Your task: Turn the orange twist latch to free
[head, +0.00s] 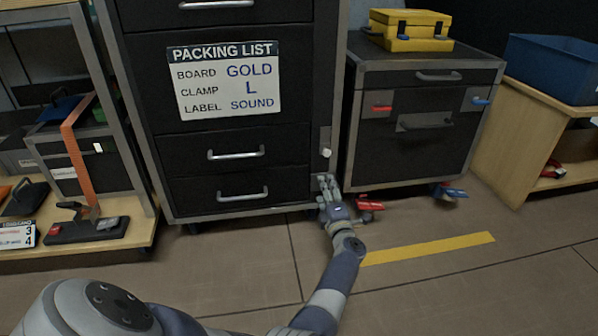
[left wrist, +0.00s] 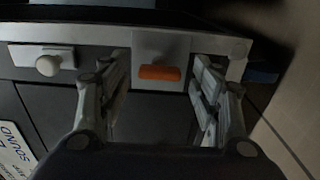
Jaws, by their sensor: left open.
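The orange twist latch (left wrist: 160,72) shows in the left wrist view as a short bar lying crosswise on a light grey plate (left wrist: 172,46). In the head view I cannot make it out; my gripper covers that spot. My left gripper (head: 326,182) is at the lower right front edge of the black drawer cabinet (head: 145,95). In the left wrist view its fingers (left wrist: 158,88) are spread wide, one on each side of the latch, with nothing held. I cannot tell if a finger touches the plate. My right gripper is in neither view.
A white knob (head: 326,153) sits above my gripper; it also shows in the left wrist view (left wrist: 47,65). A packing list sign (head: 224,80) is on the cabinet. A lower rolling cabinet (head: 415,130) stands to the right. The floor in front is clear, with a yellow stripe (head: 430,248).

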